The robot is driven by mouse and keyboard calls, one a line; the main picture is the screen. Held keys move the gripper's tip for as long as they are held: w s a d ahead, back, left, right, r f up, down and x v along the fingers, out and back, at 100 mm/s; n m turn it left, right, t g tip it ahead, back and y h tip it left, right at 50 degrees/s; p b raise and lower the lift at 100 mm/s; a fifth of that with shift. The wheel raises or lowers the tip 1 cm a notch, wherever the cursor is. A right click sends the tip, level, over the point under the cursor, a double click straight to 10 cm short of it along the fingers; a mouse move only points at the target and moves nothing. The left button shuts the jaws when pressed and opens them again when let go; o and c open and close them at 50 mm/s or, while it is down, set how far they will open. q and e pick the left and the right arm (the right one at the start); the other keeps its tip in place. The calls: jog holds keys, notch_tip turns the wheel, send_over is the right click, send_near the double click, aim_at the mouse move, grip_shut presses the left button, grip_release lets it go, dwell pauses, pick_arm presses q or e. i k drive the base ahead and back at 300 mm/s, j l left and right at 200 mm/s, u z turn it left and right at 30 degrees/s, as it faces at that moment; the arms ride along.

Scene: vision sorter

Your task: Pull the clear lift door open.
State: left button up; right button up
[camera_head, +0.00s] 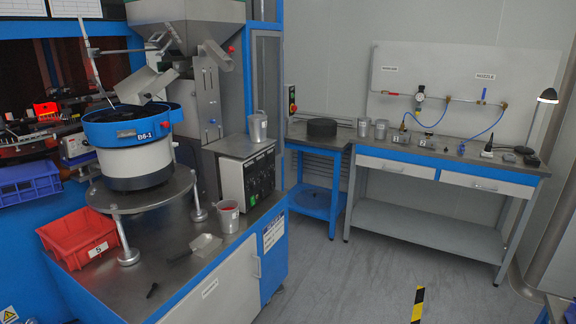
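Neither of my grippers is in view. I cannot make out the clear lift door with certainty. At the left, a blue-framed machine has a dark, reddish window area (62,62) behind the bowl feeder, and a clear panel there is hard to tell from an opening. Its blue top beam (35,28) runs above that area. The blue and white bowl feeder (133,150) marked B6-1 stands on a round metal plate and hides part of the machine front.
A red bin (77,236), a metal cup (228,216), a scoop (205,243) and a control box (246,178) sit on the cabinet top. A blue bin (28,182) is at the left edge. A workbench (440,157) stands behind at right.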

aim_at(254, 34)
jog(key=i+l+u, duration=0.15)
jog(key=i+l, duration=0.3)
jog(key=i, duration=0.15)
jog(key=i+l+u, duration=0.1)
jog(key=i+l, duration=0.4)
jog(key=i, duration=0.05)
